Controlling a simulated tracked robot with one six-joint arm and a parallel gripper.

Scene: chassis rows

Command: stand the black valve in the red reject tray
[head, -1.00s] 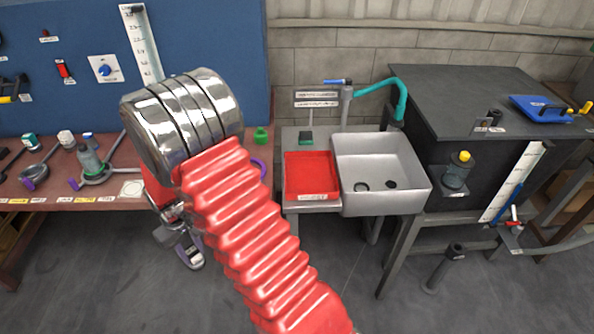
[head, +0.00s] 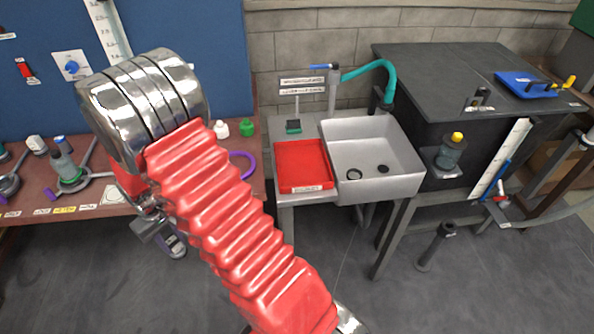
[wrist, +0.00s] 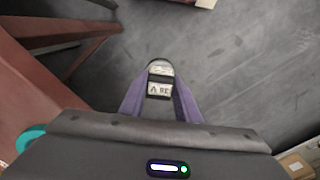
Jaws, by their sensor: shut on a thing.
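The red tray (head: 303,165) lies flat left of the sink, and nothing shows in it. My gripper (head: 172,240) is low at the left, in front of the workbench edge and well apart from the tray. In the wrist view my gripper (wrist: 160,98) has its purple fingers shut on a small dark piece (wrist: 160,79) with pale lettered labels. It may be the black valve, but its full shape is hidden. It is held above the grey floor. In the head view my red arm hides much of the area around the gripper.
The grey sink (head: 372,160) adjoins the tray, with a teal tap (head: 372,68) above it. A dark bench (head: 450,75) with a blue tray (head: 525,85) stands at right. The brown workbench (head: 100,198) holds several tools. Open floor (head: 340,285) lies in front of the sink.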

